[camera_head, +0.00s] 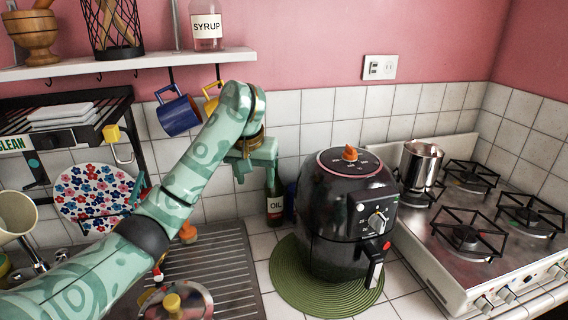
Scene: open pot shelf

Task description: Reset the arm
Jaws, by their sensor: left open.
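My left arm (190,180), pale green with darker swirls, reaches in from the lower left and rises to a bent joint below the shelf. My left gripper (257,167) hangs at its end, in front of the tiled wall. It is open, and I see nothing held in it. It shows just above the dark oil bottle (275,203) and left of the black air fryer (347,212); I cannot tell the exact depth gap. The arm hides part of the counter and wall behind it. My right gripper is not in view.
The air fryer stands on a green round mat (287,293). A metal pot (421,164) sits on the stove (470,245) at right. A blue mug (178,112) and yellow mug (211,100) hang under the shelf (130,64). A drainboard (225,270) lies below the arm.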

